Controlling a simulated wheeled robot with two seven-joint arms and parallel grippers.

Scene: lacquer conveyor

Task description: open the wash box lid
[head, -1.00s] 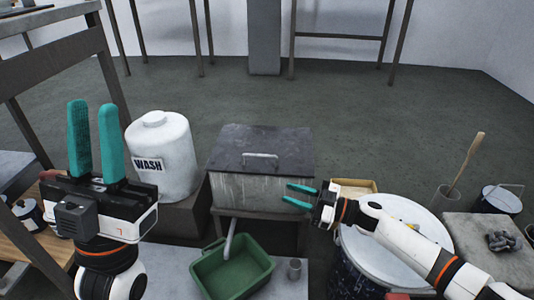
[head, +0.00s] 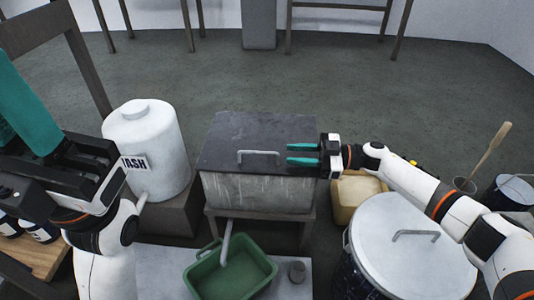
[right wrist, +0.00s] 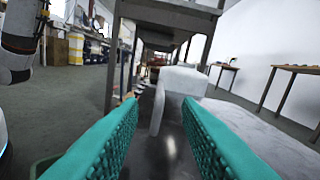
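The wash box (head: 262,192) is a grey metal box on a low stand in the middle of the head view. Its dark lid (head: 235,135) lies flat and closed, with a light bar handle (head: 258,152) near the front edge. My right gripper (head: 303,154) is at the lid's right side, teal fingers pointing left toward the handle, open with a gap between them and short of the handle. In the right wrist view the open fingers (right wrist: 158,140) have nothing clear between them up close. My left gripper (head: 15,115) is at the left edge, partly cut off; its finger gap is unclear.
A white WASH jug (head: 150,130) stands left of the box. A green tub (head: 245,275) sits below in front, beside a small grey cup (head: 297,272). A white-lidded drum (head: 400,260) and a tan container (head: 352,200) stand to the right.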

